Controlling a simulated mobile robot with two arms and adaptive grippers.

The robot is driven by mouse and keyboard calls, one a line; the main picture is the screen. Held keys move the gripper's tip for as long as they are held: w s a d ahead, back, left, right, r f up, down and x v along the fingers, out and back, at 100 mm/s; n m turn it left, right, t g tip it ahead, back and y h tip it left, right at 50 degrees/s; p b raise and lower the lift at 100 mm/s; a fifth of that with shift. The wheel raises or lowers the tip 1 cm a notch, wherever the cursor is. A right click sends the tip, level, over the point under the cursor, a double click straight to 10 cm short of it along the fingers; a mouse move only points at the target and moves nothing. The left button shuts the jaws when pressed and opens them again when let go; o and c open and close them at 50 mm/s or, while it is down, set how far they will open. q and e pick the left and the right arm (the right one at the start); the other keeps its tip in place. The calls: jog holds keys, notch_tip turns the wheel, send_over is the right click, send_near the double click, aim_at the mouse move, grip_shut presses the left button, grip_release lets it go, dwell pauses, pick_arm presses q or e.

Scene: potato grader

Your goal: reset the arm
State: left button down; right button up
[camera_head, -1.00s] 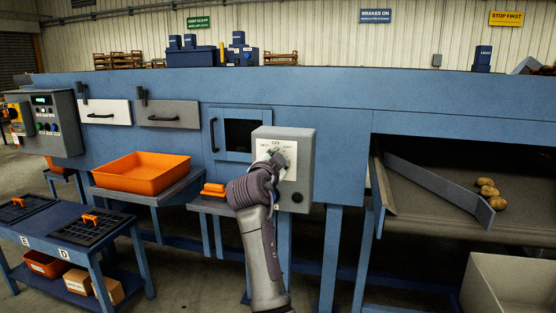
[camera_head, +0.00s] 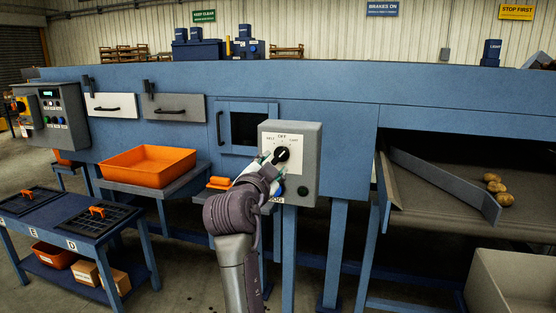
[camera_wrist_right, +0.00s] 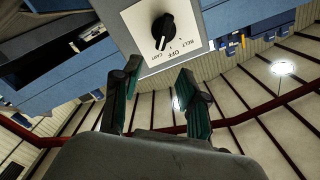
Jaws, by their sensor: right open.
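My right gripper (camera_head: 268,168) is in front of the grey switch box (camera_head: 308,155), just below and left of its black rotary knob (camera_head: 282,155). The knob sits on a white plate with labels, OFF among them. In the right wrist view the knob (camera_wrist_right: 163,31) lies beyond the fingertips, and the green-padded fingers of my gripper (camera_wrist_right: 160,75) are apart with nothing between them. The gripper looks clear of the knob. My left gripper is not in view.
The blue grader machine (camera_head: 330,95) spans the view behind the box. Potatoes (camera_head: 495,188) lie on the belt at right, above a pale bin (camera_head: 515,290).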

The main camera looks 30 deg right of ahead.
jog(key=shift+s+a, duration=0.45)
jog(key=shift+a, duration=0.05)
